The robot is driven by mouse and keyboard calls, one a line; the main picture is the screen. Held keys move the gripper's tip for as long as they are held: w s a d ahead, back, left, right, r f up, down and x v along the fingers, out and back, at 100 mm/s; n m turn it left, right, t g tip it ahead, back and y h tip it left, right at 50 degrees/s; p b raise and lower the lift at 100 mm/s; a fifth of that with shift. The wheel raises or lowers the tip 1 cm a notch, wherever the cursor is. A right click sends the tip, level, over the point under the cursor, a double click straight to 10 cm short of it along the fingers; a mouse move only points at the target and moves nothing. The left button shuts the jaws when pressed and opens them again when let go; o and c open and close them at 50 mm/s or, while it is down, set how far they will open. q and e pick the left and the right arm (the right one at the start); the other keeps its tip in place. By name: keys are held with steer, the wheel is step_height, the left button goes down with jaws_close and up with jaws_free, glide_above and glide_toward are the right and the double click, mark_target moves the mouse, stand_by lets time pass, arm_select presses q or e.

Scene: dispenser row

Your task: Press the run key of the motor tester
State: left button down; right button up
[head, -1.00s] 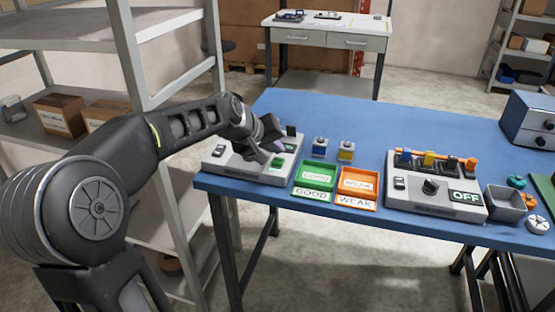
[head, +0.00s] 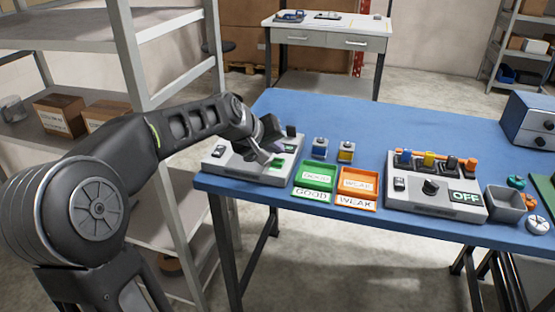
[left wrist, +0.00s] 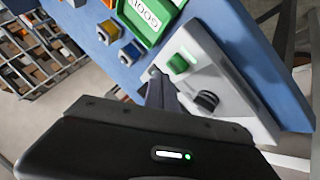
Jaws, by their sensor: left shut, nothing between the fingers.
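The motor tester (head: 240,168) looks to be the light grey box at the left end of the blue table. It carries a green key (head: 278,161), which I take as the run key; it also shows in the left wrist view (left wrist: 180,63). My left gripper (head: 276,153) is over the box, its shut, empty fingers close to the green key and partly in front of the box. In the left wrist view the fingertips (left wrist: 154,75) are just beside the key; I cannot tell whether they touch it. My right gripper is out of view.
Green GOOD (head: 316,176) and orange WEAK (head: 357,183) trays lie right of the tester, with small blue (head: 320,148) and yellow (head: 346,152) parts behind. A second grey box (head: 436,202) reading OFF stands further right. A metal shelf (head: 133,60) stands left.

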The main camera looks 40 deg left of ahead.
mark_target(276, 162)
arm_select(q)
steer(key=shift+f, duration=0.1)
stand_by(0.4)
steer(key=shift+f+b, duration=0.35)
steer(key=shift+b, duration=0.05)
steer(key=shift+f+b, duration=0.5)
steer(key=shift+f, duration=0.1)
stand_by(0.6)
steer(key=shift+r, duration=0.15)
steer(key=shift+r+p, duration=0.85)
steer(key=shift+r, duration=0.1)
step_height(276, 162, up, 6)
steer(key=p, duration=0.4)
steer(key=shift+p, duration=0.35)
